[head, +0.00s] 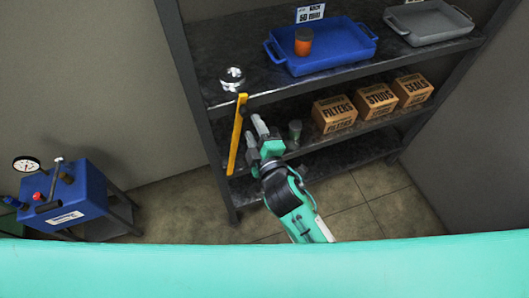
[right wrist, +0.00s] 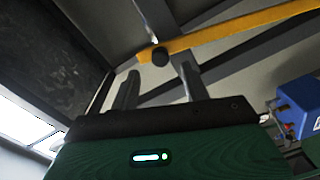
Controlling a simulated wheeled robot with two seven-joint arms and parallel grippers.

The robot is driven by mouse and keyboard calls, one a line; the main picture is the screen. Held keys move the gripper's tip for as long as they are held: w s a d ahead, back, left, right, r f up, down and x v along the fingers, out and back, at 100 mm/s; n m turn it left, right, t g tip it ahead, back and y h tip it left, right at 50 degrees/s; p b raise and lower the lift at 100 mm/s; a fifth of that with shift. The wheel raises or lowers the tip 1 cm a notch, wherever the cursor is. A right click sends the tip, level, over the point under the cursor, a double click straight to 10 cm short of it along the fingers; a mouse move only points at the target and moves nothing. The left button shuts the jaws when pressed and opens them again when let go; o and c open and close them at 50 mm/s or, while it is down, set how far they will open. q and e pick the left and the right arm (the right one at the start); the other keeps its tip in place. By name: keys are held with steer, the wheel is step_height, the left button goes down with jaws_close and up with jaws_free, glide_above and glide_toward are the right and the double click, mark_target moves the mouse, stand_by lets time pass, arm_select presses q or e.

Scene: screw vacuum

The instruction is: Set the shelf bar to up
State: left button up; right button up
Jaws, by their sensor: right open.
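The yellow shelf bar (head: 237,137) runs along the left front of the dark shelf rack, long and narrow in the head view. In the right wrist view the bar (right wrist: 230,34) crosses the upper part of the picture, with a round black knob (right wrist: 160,56) on it. My right gripper (head: 255,128) is open and empty, just right of the bar. In the right wrist view its fingertips (right wrist: 160,72) lie either side of the knob's line, with the knob appearing just beyond them; contact cannot be told. My left gripper is not in view.
The top shelf holds a blue tray (head: 327,61) with an orange jar, a grey tray (head: 430,30) and a shiny round object (head: 232,78). Cardboard boxes (head: 377,99) and a green-grey jar (head: 295,130) stand lower. A blue pump unit (head: 75,198) is at left.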

steer(key=b+v, duration=0.2)
steer(key=v, duration=0.6)
steer(key=shift+r, duration=0.1)
step_height(320, 180, down, 20)
steer(key=w+d+m+g+h, duration=0.1)
steer(key=d+m+g, duration=0.1)
steer(key=g, duration=0.2)
steer(key=s+d+f+m+g+h, duration=0.1)
steer(key=s+d+f+m+g, duration=0.2)
steer(key=f, duration=0.8)
steer(key=s+d+f+m+g+h, duration=0.1)
steer(key=s+d+f, duration=0.3)
steer(key=f, duration=0.8)
steer(key=s+d+f+m+g+h, duration=0.2)
steer(key=s+d+f+m+g, duration=0.2)
steer(key=s+d+f, duration=0.6)
steer(key=s+d+f+m+g, duration=0.1)
steer(key=s+d+f+m, duration=0.1)
steer(key=s+f, duration=0.3)
steer(key=s+d+f+m+g+h, duration=0.1)
steer(key=s+f, duration=0.5)
steer(key=s, duration=0.8)
steer(key=d+m+g, duration=0.1)
steer(key=d+m, duration=0.1)
steer(key=d, duration=0.1)
steer(key=shift+g, duration=0.3)
